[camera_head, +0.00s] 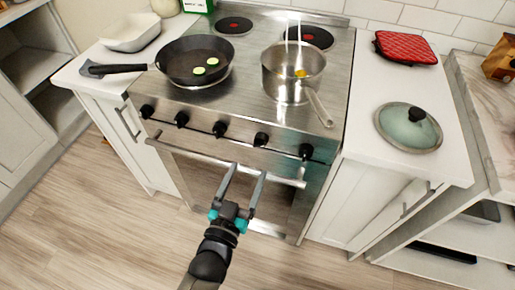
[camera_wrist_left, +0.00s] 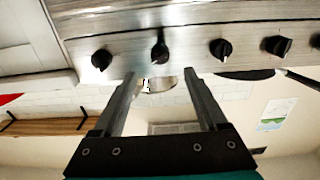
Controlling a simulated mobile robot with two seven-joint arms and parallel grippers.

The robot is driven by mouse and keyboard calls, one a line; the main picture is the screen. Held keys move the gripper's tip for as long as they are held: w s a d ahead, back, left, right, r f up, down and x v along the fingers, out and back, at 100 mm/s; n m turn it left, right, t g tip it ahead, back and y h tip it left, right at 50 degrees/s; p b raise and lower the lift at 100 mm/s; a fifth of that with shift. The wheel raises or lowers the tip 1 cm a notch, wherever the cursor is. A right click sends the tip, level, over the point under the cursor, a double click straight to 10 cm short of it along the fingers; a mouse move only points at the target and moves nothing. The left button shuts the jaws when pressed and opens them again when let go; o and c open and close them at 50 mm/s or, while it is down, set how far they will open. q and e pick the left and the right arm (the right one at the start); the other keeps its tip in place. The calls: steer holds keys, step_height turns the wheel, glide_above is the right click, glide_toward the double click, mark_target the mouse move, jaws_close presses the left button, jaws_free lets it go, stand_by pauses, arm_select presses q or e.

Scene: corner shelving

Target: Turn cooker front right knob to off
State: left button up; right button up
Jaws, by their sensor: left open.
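The cooker (camera_head: 262,105) has a row of several black knobs along its front. The rightmost knob (camera_head: 305,151) is below the saucepan's handle; it shows at far left in the wrist view (camera_wrist_left: 101,60). The knob beside it (camera_head: 261,139) shows in the wrist view (camera_wrist_left: 159,53), beyond the space between my fingers. I cannot tell from labels which knob is the front right one. My left gripper (camera_head: 245,172) is open and empty, in front of the oven door, below the knobs and apart from them. It also shows in the left wrist view (camera_wrist_left: 160,74). My right gripper is not in view.
A horizontal oven handle (camera_head: 225,164) runs below the knobs, close to my left fingers. A saucepan (camera_head: 292,75) stands at the cooker's front right, its handle reaching over the front edge. A frying pan (camera_head: 195,60) is at left. A lid (camera_head: 408,128) lies on the right counter.

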mark_target(260, 141)
arm_select(q)
steer(key=b+x, duration=0.1)
steer(key=x, duration=0.8)
steer(key=shift+b, duration=0.3)
steer(key=shift+f, duration=0.1)
steer(key=shift+c, duration=0.4)
jaws_close()
